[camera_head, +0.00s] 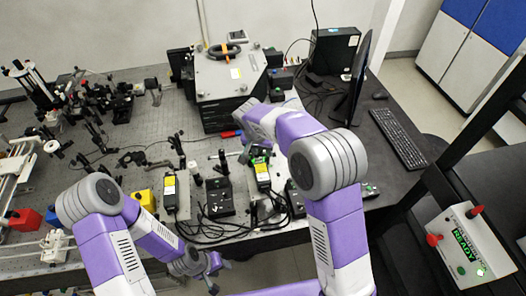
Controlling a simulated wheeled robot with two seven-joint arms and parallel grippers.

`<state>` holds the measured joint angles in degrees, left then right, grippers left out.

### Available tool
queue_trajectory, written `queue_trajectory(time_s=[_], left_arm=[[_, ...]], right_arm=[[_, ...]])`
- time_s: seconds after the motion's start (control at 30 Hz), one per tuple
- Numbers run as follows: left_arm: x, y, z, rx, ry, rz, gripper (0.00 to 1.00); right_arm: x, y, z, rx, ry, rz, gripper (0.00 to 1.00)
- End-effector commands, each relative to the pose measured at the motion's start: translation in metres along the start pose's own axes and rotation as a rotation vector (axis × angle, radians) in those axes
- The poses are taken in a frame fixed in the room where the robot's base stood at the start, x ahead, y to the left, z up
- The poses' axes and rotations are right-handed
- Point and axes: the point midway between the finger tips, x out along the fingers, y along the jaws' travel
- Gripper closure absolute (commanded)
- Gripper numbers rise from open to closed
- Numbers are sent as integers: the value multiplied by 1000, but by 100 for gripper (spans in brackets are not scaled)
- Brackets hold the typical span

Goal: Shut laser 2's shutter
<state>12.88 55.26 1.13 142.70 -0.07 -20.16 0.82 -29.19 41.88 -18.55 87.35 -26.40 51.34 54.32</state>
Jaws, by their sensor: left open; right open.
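Two dark laser-like boxes with yellow labels stand near the bench's front edge: a left box (171,189) and a right box (262,172). I cannot tell which is laser 2, and no shutter is clear at this size. My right gripper (245,153) is open at the end of its purple arm, just above and left of the right box; whether it touches anything is unclear. My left gripper (219,266) is open, low in front of the bench edge, apart from both boxes.
Black controllers (219,197) and loose cables (205,232) crowd the front edge. A large grey instrument (225,78) stands behind. A monitor (357,78) and keyboard (398,138) are at right. A white READY box (468,243) with red knobs is at lower right. Optics (75,100) fill the left.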

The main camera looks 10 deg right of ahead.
Motion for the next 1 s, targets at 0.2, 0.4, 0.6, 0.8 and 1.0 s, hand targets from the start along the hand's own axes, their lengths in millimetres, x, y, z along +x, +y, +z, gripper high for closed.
queue_trajectory(time_s=[0.2, 0.4, 0.6, 0.8, 1.0], left_arm=[[2, -1, 0, 0, 0, 0, 57], [3, -1, 0, 0, 0, 0, 57], [2, -1, 0, 0, 0, 0, 57], [2, -1, 0, 0, 0, 0, 57], [2, -1, 0, 0, 0, 0, 57]], right_arm=[[-39, -1, 0, -1, 3, -3, 58], [-56, 0, 0, -2, 1, -1, 58], [-57, 0, 0, -2, 0, 0, 58], [-57, 0, 0, -1, 0, 0, 58], [-57, 0, 0, -2, 0, 0, 58]])
